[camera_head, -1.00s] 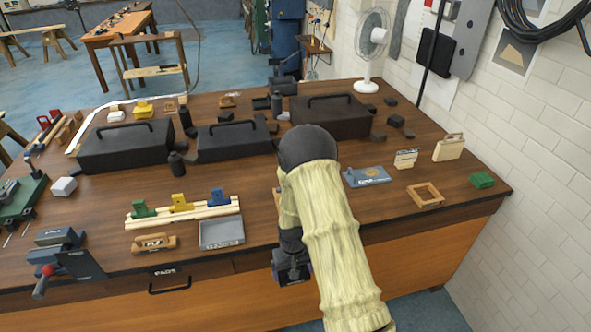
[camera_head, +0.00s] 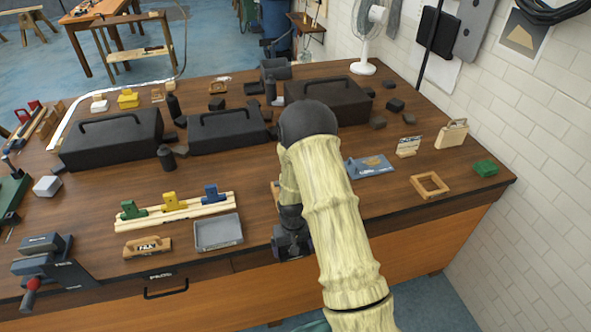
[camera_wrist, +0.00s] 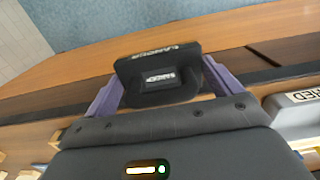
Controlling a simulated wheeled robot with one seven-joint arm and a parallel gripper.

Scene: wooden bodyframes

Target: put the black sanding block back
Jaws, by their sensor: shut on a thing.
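In the wrist view a black sanding block (camera_wrist: 160,62) with white lettering sits between the purple fingers of my gripper (camera_wrist: 160,84). The gripper is shut on the block's sides and holds it above the bench's front edge. In the head view my gripper (camera_head: 293,243) is a dark shape near the front edge, to the right of the grey tray (camera_head: 218,246); the block cannot be made out there. The grey tray's lettered edge (camera_wrist: 297,97) also shows at the right of the wrist view.
Black cases (camera_head: 112,140) stand farther back. A blue-grey plate (camera_head: 369,166) and a wooden frame (camera_head: 430,186) lie to the right, with bare bench between.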

